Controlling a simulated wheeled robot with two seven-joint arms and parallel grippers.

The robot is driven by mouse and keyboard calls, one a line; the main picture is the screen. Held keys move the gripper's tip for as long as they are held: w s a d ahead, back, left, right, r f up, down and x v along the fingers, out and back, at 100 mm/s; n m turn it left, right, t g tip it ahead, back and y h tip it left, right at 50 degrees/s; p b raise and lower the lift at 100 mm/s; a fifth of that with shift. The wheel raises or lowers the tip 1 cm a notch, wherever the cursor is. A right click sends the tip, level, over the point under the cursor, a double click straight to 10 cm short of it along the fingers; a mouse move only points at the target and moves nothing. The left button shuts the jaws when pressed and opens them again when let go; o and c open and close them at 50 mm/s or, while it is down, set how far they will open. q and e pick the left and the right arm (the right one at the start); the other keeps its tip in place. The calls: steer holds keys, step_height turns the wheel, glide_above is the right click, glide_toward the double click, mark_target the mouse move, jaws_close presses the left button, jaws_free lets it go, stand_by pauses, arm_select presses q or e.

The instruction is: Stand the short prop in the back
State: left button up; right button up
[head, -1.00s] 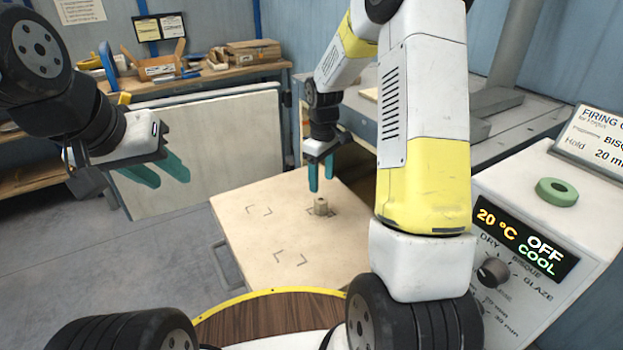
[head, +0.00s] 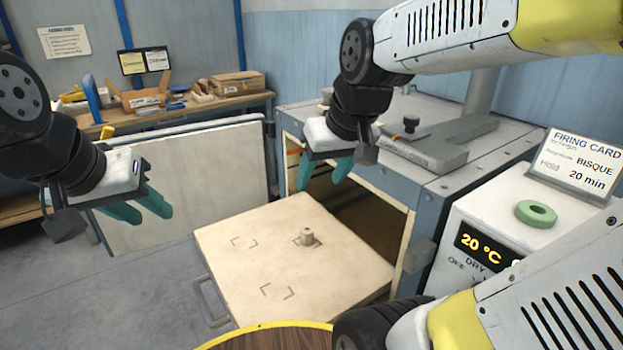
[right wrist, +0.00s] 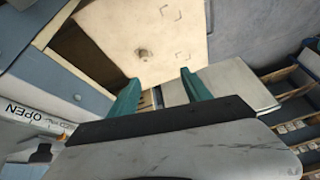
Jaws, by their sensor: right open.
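A short beige prop (head: 307,236) stands upright on the pulled-out shelf (head: 250,266), at the back corner mark near the kiln opening. It also shows in the right wrist view (right wrist: 143,54). My right gripper (head: 325,172) is open and empty, raised above and behind the prop, in front of the kiln opening. Its teal fingers also show in the right wrist view (right wrist: 157,88), apart from the prop. My left gripper (head: 143,210) hangs at the left, away from the shelf; its teal fingers look spread with nothing between them.
Two other corner marks on the shelf are bare. The kiln (head: 400,180) stands behind and right of the shelf, its door (head: 190,170) swung open to the left.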

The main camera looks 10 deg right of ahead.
steer(key=shift+m+t, duration=0.5)
steer(key=shift+m, duration=0.2)
steer(key=s, duration=0.4)
steer(key=shift+s+a+r, duration=0.25)
steer(key=shift+a, duration=0.05)
